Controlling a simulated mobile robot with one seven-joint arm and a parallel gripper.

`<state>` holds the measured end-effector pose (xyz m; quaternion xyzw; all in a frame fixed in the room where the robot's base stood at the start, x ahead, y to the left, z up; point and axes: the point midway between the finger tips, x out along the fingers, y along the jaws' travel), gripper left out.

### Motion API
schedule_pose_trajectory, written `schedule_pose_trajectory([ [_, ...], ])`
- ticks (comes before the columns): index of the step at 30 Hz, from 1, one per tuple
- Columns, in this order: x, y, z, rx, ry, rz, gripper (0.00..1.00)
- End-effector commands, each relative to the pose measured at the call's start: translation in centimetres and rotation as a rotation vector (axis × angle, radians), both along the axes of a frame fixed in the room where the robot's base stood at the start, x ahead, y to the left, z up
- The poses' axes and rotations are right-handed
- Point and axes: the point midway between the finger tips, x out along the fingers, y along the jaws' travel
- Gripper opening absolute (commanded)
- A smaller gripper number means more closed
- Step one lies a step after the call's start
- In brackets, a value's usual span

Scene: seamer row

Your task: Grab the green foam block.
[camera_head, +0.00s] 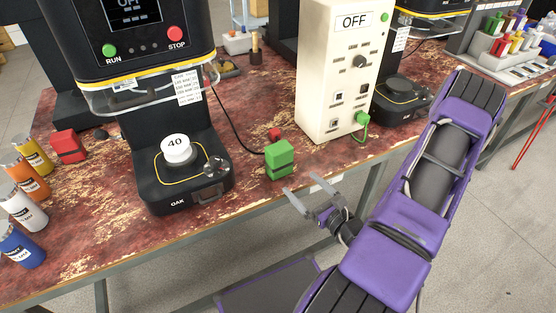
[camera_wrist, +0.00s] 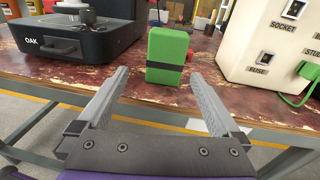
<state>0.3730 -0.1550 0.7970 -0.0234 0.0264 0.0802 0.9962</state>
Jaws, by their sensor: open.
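The green foam block (camera_head: 279,160) has a dark band around its middle and stands on the worn red table, near the front edge. In the wrist view the green foam block (camera_wrist: 167,55) stands upright beyond the fingertips, roughly midway between them. My gripper (camera_head: 304,195) is in front of the table edge, a short way from the block. In the wrist view my gripper (camera_wrist: 158,75) is open with nothing between its fingers. The block's rear side is hidden.
The black OAK machine (camera_head: 176,190) stands left of the block. A cream box marked OFF (camera_head: 315,90) with a green plug (camera_head: 362,119) stands to the right. A small red thing (camera_head: 274,134) lies behind the block. A red block (camera_head: 68,146) and several cans are at the left.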

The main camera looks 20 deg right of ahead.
Motion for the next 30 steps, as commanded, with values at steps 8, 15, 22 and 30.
schedule_pose_trajectory([
  [8,1.1,-0.2,1.0,0.050,-0.056,-0.074,1.00],
  [15,6.3,0.3,0.9,0.049,-0.055,-0.071,1.00],
  [22,10.5,0.6,0.9,0.049,-0.054,-0.072,1.00],
  [30,12.5,0.8,0.9,0.049,-0.052,-0.072,1.00],
])
